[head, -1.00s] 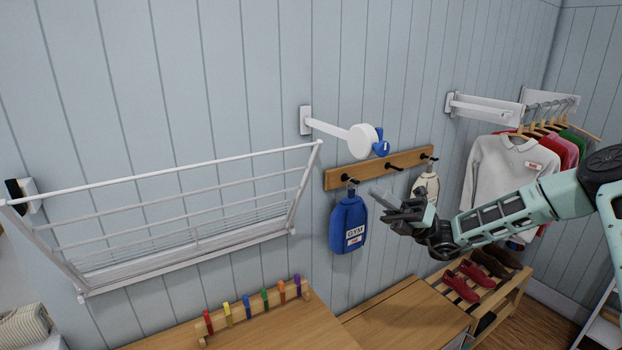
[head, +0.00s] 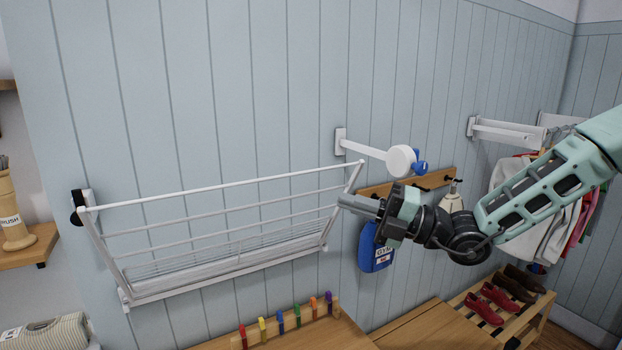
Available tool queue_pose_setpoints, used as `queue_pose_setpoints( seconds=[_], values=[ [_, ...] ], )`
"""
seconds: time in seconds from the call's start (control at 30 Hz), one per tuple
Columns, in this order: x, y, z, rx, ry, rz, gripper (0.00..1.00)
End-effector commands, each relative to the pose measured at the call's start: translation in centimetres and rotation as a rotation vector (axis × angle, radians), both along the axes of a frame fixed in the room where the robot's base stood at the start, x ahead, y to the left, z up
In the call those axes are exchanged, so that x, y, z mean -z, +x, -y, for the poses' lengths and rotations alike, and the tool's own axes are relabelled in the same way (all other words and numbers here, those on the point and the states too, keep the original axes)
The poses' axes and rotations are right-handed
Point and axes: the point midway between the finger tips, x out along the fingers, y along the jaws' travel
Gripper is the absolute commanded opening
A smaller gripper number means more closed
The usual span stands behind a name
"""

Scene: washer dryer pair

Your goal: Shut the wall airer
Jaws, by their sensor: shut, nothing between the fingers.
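The white wall airer (head: 228,182) is on the panelled wall left of centre. Its rack is tilted out from the wall, with its front top bar standing away and several rails behind it. A dark catch-like piece (head: 77,207) shows at its left end, beside the wall. My gripper (head: 342,199) is shut and empty. Its fingertips point left, close to the airer's right end in the picture. I cannot tell whether they touch it.
Coloured pegs on a wooden rack (head: 291,325) stand below the airer. Hanging clothes (head: 520,195) and a shoe rack (head: 497,307) are at right.

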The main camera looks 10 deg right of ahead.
Motion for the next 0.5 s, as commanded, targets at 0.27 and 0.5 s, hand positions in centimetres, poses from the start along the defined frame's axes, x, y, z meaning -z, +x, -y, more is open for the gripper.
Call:
queue_pose_setpoints(
  seconds=[0.27,0.5],
  values=[
    [-1.6,2.5,-5.2,-0.005,0.002,0.001,0.0],
    [-2.5,5.5,-5.9,0.0,0.001,0.003,0.0]
  ],
)
